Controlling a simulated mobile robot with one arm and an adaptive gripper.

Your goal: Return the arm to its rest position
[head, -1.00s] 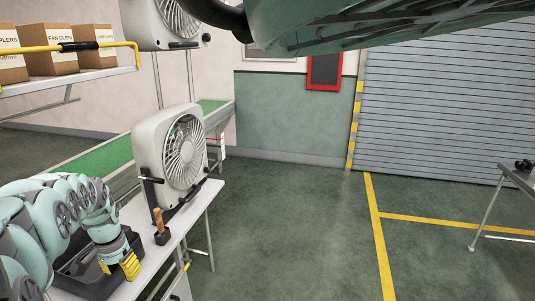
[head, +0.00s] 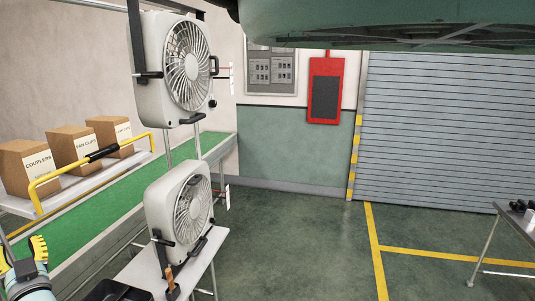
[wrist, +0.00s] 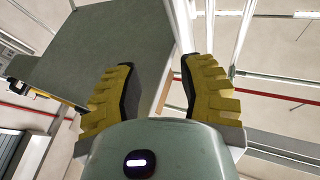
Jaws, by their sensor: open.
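My gripper (head: 38,250) is at the lower left edge of the head view, its yellow padded fingers pointing upward. It is left of the white table and in front of the green conveyor. Most of my arm is out of the picture there. In the wrist view my gripper (wrist: 158,72) has its two yellow fingers spread apart, with nothing held between them. A flat grey panel and pale ceiling or frame beams show beyond the fingers.
A white table (head: 150,262) holds a lower fan (head: 182,208) and a black bin (head: 118,290). An upper fan (head: 178,68) hangs above. A shelf (head: 140,160) bears cardboard boxes (head: 72,150) beside the green conveyor (head: 110,190). The floor (head: 300,240) is clear toward the shutter.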

